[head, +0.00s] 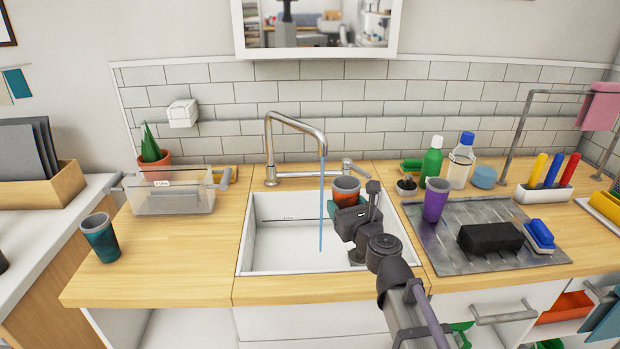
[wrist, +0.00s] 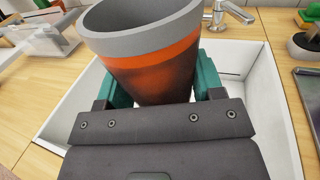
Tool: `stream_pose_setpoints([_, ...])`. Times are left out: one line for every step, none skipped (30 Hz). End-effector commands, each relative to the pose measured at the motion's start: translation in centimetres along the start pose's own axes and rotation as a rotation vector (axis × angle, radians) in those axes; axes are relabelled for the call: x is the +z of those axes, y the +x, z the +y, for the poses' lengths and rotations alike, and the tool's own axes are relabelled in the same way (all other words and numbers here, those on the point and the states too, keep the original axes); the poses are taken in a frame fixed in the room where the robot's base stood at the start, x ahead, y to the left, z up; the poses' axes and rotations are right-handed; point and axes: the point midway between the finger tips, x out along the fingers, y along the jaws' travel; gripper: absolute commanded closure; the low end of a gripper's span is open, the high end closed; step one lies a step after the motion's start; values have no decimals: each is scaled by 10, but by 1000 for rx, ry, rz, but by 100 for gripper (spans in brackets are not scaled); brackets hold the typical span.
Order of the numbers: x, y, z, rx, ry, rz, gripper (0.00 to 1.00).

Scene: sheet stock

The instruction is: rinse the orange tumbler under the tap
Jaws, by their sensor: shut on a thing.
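The orange tumbler (head: 345,190) has a grey rim and a dark lower part; it is upright above the right side of the white sink (head: 262,262). My gripper (head: 350,215) is shut on it, and in the wrist view its teal fingers flank the tumbler (wrist: 155,62) on both sides. The metal tap (head: 292,121) arches over the sink from behind. A thin blue stream of water (head: 322,215) falls from its spout into the basin. The stream passes just left of the tumbler in the head view; whether it touches the tumbler I cannot tell.
A purple tumbler (head: 435,200) stands on the metal drainboard (head: 470,257) at right, with a black block (head: 490,237) and a blue brush (head: 539,236). A teal tumbler (head: 101,237) and a clear bin (head: 172,200) stand on the left counter. Bottles stand behind the drainboard.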

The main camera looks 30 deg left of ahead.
Motion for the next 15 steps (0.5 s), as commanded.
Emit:
stream_pose_setpoints([0,0,0,0,0,0,72])
stream_pose_setpoints([0,0,0,0,0,0,72])
stream_pose_setpoints([0,0,0,0,0,0,72])
stream_pose_setpoints([0,0,0,0,0,0,72])
stream_pose_setpoints([0,0,0,0,0,0,72])
stream_pose_setpoints([0,0,0,0,0,0,72])
stream_pose_setpoints([0,0,0,0,0,0,72])
stream_pose_setpoints([0,0,0,0,0,0,72])
stream_pose_setpoints([0,0,0,0,0,0,72])
stream_pose_setpoints([0,0,0,0,0,0,72])
stream_pose_setpoints([0,0,0,0,0,0,72])
stream_pose_setpoints([0,0,0,0,-2,0,72])
stream_pose_setpoints([0,0,0,0,-10,1,72])
stream_pose_setpoints([-1,0,0,0,-27,4,72])
stream_pose_setpoints([-2,0,1,1,-72,10,72])
